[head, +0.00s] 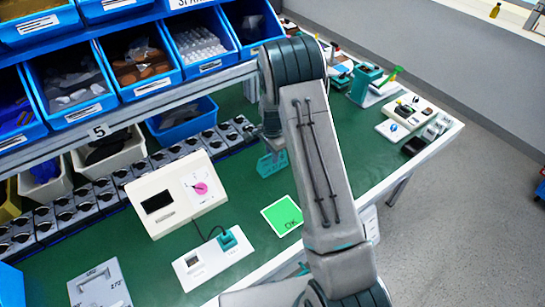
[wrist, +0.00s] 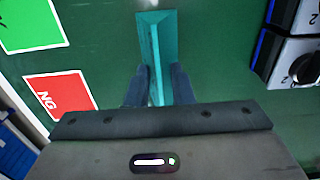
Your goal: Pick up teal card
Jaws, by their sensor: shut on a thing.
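The teal card (head: 271,163) hangs upright, edge-on to my wrist camera, over the green bench top in the head view. It also shows in the wrist view (wrist: 157,35), where it stands between my fingers. My gripper (wrist: 158,85) is shut on the card, with a finger on each side of it. In the head view my gripper (head: 272,140) is partly hidden behind my arm. I cannot tell for certain whether the card's lower edge still touches the bench.
A green OK mat (head: 281,216) lies in front of the card, and a red NG mat (wrist: 58,92) shows in the wrist view. A white tester box (head: 176,195) is at left. Rotary switches (head: 131,180) line the back below blue bins (head: 70,85).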

